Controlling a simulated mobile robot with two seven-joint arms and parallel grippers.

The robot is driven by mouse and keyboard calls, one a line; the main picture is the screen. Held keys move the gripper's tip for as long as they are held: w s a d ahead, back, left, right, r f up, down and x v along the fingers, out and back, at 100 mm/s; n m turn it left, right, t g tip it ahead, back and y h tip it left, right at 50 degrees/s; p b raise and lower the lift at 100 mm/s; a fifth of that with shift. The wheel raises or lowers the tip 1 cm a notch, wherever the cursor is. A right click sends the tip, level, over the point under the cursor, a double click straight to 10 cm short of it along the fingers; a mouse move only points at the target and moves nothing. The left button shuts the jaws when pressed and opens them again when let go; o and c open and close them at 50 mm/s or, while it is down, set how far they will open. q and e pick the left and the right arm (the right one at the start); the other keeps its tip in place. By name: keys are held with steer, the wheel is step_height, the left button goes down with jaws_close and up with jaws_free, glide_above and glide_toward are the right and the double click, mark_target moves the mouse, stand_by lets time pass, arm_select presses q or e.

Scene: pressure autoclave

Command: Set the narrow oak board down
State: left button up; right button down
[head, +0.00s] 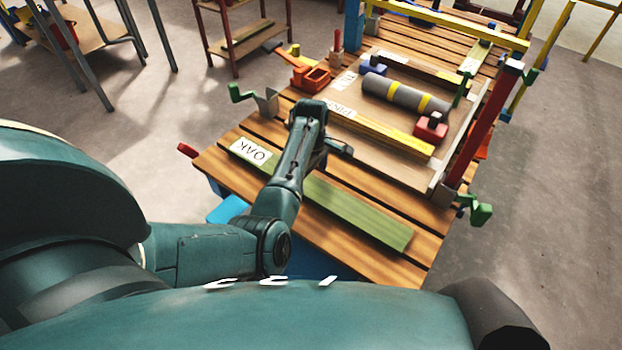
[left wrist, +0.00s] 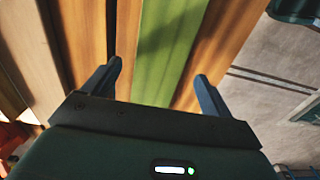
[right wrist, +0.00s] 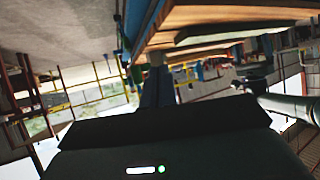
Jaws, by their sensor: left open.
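The narrow oak board (head: 360,215) is green with a white OAK label at its left end. It lies flat along the near edge of the slatted bench (head: 217,160). In the head view my left arm crosses over its middle and hides part of it. In the left wrist view the board (left wrist: 168,45) runs between the two fingers of my left gripper (left wrist: 158,68), which is open with a gap on each side of the board. My right gripper (right wrist: 157,75) looks shut and empty, low beside the bench's underside.
Behind the board lies a wide panel with a grey roll (head: 405,97) banded in yellow, a yellow bar (head: 390,135) and a red block (head: 431,128). Green-handled clamps (head: 474,209) stick out at the bench sides. A red post (head: 485,125) rises at the right.

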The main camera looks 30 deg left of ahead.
mark_target(311, 186)
arm_select(q)
step_height(311, 186, up, 9)
steer(key=shift+p, duration=0.4)
arm_select(e)
steer(key=shift+d, duration=0.2)
